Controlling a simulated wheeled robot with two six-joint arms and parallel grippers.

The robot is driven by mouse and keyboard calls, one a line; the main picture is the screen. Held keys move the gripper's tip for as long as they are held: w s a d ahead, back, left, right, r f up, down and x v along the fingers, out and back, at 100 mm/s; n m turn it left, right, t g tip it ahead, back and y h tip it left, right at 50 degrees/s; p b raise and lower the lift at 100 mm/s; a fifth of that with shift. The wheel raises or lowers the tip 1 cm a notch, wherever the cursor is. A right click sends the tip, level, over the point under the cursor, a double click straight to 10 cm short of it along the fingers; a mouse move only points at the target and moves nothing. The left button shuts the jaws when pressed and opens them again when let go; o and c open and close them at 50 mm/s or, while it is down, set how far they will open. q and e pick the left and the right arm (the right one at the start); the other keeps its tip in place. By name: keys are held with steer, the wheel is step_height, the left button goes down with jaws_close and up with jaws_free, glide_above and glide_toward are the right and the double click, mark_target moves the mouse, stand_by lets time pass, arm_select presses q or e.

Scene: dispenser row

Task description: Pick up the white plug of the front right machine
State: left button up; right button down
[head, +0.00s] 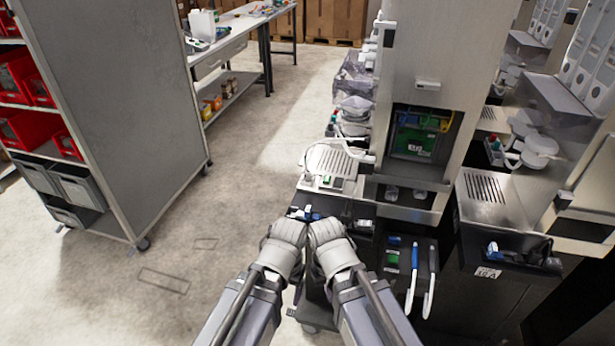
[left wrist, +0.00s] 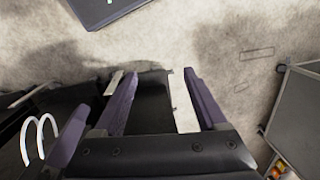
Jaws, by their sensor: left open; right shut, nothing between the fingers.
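My left gripper (head: 291,214) is low in the middle of the head view, in front of the near machine. In the left wrist view its two purple fingers (left wrist: 155,85) are spread, with nothing seen between them. My right gripper (head: 318,215) is close beside it; its fingers are mostly hidden by the wrist. The near machine (head: 428,140) is tall and silver with an open bay. I cannot tell a white plug for certain on the right-hand machine (head: 492,200).
A black tray (head: 480,258) with small blue and white parts juts from the right-hand machine. A slotted metal shelf (head: 328,160) is beyond my grippers. A grey rack (head: 120,100) with red bins stands at left. The floor (head: 215,220) between is clear.

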arm_select(q)
steer(key=shift+r, duration=0.1)
steer(key=shift+c, duration=0.6)
steer(key=shift+n+h, duration=0.3)
steer(key=shift+n, duration=0.6)
steer(key=w+a+r+p, duration=0.1)
steer(key=r+p, duration=0.1)
steer(key=p, duration=0.1)
steer(key=w+a+r+p, duration=0.1)
steer(key=a+r+p, duration=0.1)
steer(key=r, duration=0.1)
steer(key=w+a+r+p, duration=0.1)
steer(key=r+p, duration=0.2)
steer(key=shift+w+a+r+p, duration=0.15)
steer(key=shift+a+p, duration=0.15)
steer(key=shift+c, duration=1.1)
step_height(320, 180, up, 7)
steer(key=m+t+h+p, duration=0.1)
steer(key=t+h+p, duration=0.1)
steer(key=t+p, duration=0.35)
glide_above(307, 172)
steer(key=s, duration=0.3)
steer(key=shift+g, duration=0.55)
steer(key=b+x, duration=0.6)
steer(key=shift+w+a, duration=0.3)
